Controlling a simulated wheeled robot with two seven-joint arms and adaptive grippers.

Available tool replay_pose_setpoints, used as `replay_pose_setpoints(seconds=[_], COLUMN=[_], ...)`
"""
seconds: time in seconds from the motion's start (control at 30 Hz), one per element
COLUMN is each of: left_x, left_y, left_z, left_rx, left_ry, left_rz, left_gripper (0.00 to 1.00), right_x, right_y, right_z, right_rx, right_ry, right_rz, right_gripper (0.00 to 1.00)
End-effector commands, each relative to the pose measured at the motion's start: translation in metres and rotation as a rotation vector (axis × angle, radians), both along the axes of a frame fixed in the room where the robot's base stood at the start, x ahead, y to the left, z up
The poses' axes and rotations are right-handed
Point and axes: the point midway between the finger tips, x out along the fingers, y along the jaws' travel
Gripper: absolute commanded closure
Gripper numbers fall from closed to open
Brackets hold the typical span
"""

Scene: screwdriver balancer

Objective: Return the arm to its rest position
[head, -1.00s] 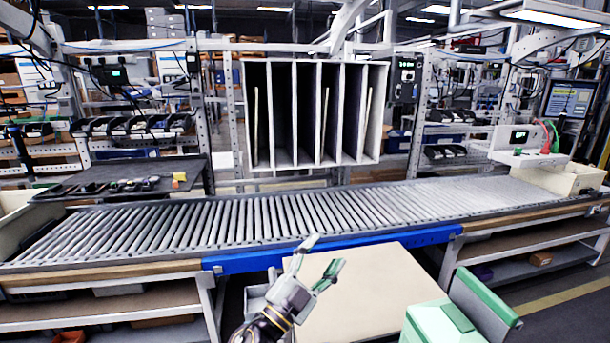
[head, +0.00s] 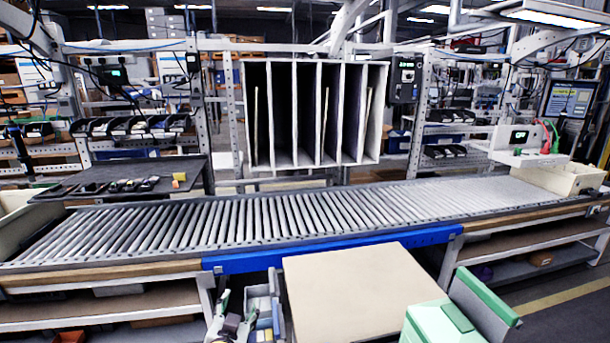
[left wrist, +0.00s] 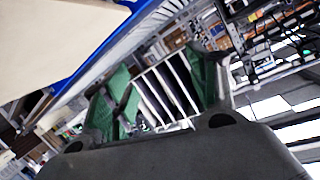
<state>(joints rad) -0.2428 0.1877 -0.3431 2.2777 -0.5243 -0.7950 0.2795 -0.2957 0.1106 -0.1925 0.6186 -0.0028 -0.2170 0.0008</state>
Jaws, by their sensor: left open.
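My left gripper (head: 233,314) is low in the head view, just left of the beige tabletop and in front of the blue rail. It is open and empty, with its fingers pointing up. In the left wrist view its two green-padded fingers (left wrist: 163,90) stand apart, with the divider rack showing between them, some way off. My right gripper is not in view.
The beige tabletop (head: 355,295) is bare. The roller conveyor (head: 270,215) behind it is empty, with a blue rail (head: 340,248) along its front. Grey bins (head: 263,310) stand beside the left gripper. A green and white box (head: 440,322) is at the front right.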

Motion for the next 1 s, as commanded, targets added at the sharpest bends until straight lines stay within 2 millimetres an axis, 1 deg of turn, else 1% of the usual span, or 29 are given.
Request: replay_pose_setpoints(seconds=[0.03, 0.1, 0.17, 0.3, 0.37, 0.4, 0.57, 0.6, 0.7, 0.8, 1.0], left_x=[-0.007, -0.018, -0.028, -0.054, -0.067, -0.075, -0.114, -0.124, -0.147, -0.165, -0.193], left_y=[0.006, 0.015, 0.022, 0.035, 0.040, 0.043, 0.051, 0.052, 0.055, 0.056, 0.057], left_z=[-0.011, -0.026, -0.040, -0.069, -0.080, -0.088, -0.115, -0.121, -0.133, -0.141, -0.150], left_rx=[-0.010, -0.021, -0.031, -0.050, -0.059, -0.064, -0.085, -0.090, -0.100, -0.108, -0.119], left_ry=[0.049, 0.119, 0.181, 0.326, 0.387, 0.430, 0.598, 0.640, 0.732, 0.803, 0.905], left_rz=[0.017, 0.039, 0.055, 0.085, 0.093, 0.099, 0.107, 0.106, 0.103, 0.095, 0.081], left_gripper=[0.41, 0.41, 0.41, 0.41, 0.41, 0.41, 0.41, 0.41, 0.41, 0.41, 0.41], right_x=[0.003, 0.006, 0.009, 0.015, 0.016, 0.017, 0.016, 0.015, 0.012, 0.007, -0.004], right_y=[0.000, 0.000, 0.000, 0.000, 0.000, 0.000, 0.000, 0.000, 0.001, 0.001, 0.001], right_z=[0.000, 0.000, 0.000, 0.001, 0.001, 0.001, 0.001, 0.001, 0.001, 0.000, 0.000], right_rx=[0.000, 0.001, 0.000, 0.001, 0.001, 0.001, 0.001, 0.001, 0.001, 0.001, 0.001], right_ry=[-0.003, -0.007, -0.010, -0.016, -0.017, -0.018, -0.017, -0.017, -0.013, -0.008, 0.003], right_rz=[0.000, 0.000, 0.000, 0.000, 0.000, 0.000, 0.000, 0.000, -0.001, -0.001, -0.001], right_gripper=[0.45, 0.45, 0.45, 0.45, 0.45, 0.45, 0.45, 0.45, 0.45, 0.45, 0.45])
